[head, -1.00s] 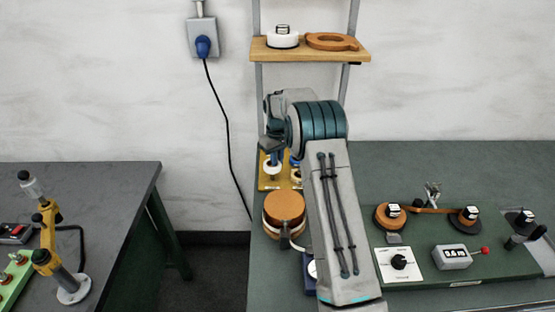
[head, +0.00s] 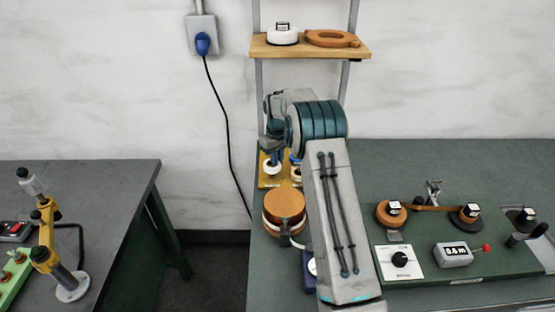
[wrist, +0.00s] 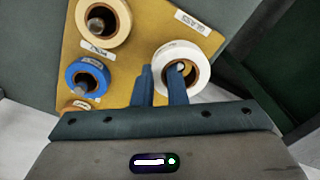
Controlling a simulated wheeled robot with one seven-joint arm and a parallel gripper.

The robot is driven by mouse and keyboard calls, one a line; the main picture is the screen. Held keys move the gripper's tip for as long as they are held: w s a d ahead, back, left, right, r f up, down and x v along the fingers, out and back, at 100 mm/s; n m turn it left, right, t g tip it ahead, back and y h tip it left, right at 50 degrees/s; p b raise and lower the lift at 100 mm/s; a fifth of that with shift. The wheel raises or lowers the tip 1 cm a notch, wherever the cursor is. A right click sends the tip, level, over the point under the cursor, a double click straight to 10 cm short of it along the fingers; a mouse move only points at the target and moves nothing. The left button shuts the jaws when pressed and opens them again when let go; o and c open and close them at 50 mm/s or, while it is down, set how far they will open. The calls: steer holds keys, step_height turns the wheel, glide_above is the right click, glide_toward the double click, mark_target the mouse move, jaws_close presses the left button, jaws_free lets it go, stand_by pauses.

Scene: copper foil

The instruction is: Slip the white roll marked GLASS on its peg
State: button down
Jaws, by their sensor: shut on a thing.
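The white roll (wrist: 197,82) is at the right side of the yellow peg board (wrist: 130,75) in the wrist view, beside the label GLASS (wrist: 193,22). My gripper (wrist: 160,78) is shut on the roll's wall, one finger outside it and the other at its hole. A pale peg end shows inside the hole, so the roll appears to be around the peg. I cannot tell how far down it sits. In the head view the white roll (head: 272,170) shows below my wrist at the board (head: 265,183), partly covered.
A cream roll (wrist: 82,20), a blue roll (wrist: 74,82) and a partly hidden orange roll (wrist: 75,106) sit on the board's left. A large copper-coloured roll (head: 285,201) stands in front of the board. A winding rig (head: 450,270) is at the right, a shelf (head: 310,50) above.

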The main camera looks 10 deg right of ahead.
steer(key=shift+s+f+b, duration=0.3)
steer(key=shift+s+f, duration=0.05)
steer(key=shift+f, duration=0.45)
steer(key=c, duration=1.5)
jaws_free()
steer(key=shift+o, duration=0.6)
steer(key=shift+d, duration=0.15)
steer(key=shift+a, duration=0.4)
steer(key=shift+c, duration=1.3)
steer(key=shift+w+r+p, duration=0.2)
steer(key=shift+r+p, duration=0.25)
steer(key=shift+r, duration=0.2)
